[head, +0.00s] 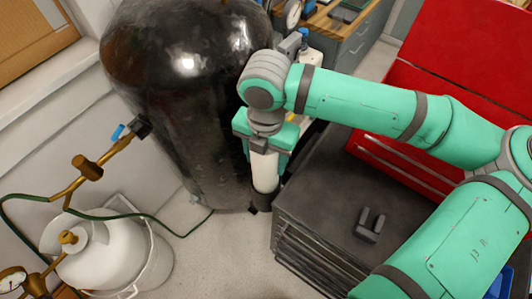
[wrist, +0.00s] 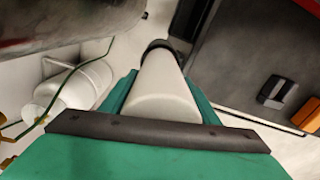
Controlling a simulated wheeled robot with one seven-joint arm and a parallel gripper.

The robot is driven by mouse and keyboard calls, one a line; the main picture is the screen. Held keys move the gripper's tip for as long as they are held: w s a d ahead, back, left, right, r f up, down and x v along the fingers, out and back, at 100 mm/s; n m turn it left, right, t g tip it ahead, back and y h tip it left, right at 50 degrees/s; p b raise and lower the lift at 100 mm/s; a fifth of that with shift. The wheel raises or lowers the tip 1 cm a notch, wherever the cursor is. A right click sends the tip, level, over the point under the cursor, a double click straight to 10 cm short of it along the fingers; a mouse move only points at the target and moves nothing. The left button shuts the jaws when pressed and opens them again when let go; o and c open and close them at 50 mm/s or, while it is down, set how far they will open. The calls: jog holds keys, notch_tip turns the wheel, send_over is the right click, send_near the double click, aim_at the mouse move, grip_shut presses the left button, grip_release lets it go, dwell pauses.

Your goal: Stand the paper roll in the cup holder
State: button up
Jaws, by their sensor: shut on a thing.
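The white paper roll (head: 265,172) is held upright in my gripper (head: 266,150), which is shut on it. In the wrist view the roll (wrist: 163,92) points away from my gripper's green fingers. The cup holder (head: 262,201) is a dark ring at the left edge of the dark cabinet top. It also shows in the wrist view (wrist: 160,44), around the far end of the roll. The roll's lower end meets the ring. I cannot tell how deep it sits, since the end is hidden.
A big black tank (head: 175,110) stands close left of my gripper. The dark cabinet (head: 315,195) carries a small dark pronged block (head: 369,225). A red tool chest (head: 450,50) is behind my arm. A white gas cylinder (head: 105,255) with brass fittings and a green hose stands lower left.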

jog(key=shift+f, duration=3.75)
jog(key=o, duration=1.4)
jog(key=shift+c, duration=0.2)
jog(key=shift+r, duration=0.1)
notch_tip(320, 180, up, 11)
jog(key=shift+f, duration=0.2)
